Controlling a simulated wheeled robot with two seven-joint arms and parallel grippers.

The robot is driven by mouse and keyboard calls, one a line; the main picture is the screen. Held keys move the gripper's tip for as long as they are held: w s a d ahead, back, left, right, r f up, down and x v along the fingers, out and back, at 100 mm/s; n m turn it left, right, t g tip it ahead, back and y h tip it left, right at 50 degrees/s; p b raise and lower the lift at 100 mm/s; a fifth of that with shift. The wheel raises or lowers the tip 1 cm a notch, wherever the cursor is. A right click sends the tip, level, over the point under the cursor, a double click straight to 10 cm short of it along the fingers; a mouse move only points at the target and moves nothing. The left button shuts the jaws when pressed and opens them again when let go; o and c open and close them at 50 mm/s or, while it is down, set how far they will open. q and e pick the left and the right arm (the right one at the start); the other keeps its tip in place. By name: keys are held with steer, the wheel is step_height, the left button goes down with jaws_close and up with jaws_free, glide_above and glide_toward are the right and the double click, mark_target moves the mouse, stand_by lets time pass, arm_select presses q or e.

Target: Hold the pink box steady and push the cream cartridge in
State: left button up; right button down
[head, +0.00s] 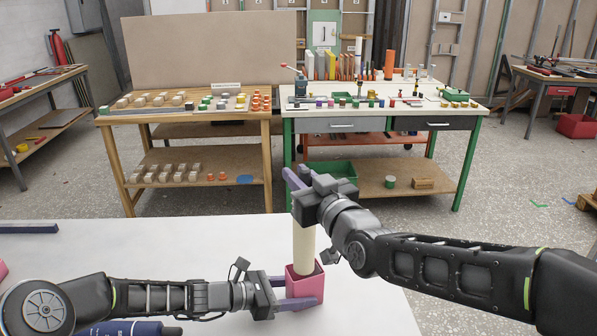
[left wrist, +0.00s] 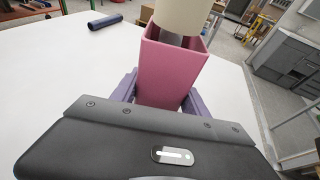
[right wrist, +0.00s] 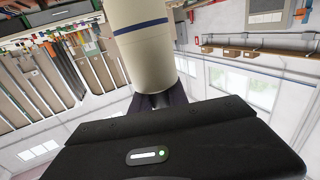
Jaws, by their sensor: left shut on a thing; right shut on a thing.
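The pink box (head: 305,287) stands upright on the white table, open at the top. My left gripper (head: 290,292) is shut on it, with purple fingers on either side. The box also shows in the left wrist view (left wrist: 170,75), between the fingers. The cream cartridge (head: 304,250) is upright above the box, its lower end at the box mouth. How far it reaches inside is unclear. My right gripper (head: 298,182) is shut on its upper part. In the right wrist view the cartridge (right wrist: 148,60) shows a dark blue band.
The white table (head: 190,250) is mostly clear around the box. A dark blue cylinder (head: 130,328) lies at the front left. A dark bar (head: 28,228) lies at the far left. Two workbenches with small parts stand beyond, across the floor.

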steer(key=shift+f, duration=0.1)
stand_by(0.3)
steer(key=shift+f, duration=2.35)
steer(key=c, duration=1.2)
jaws_free()
steer(key=shift+f, duration=0.1)
steer(key=shift+s, duration=0.1)
steer(key=v, duration=1.2)
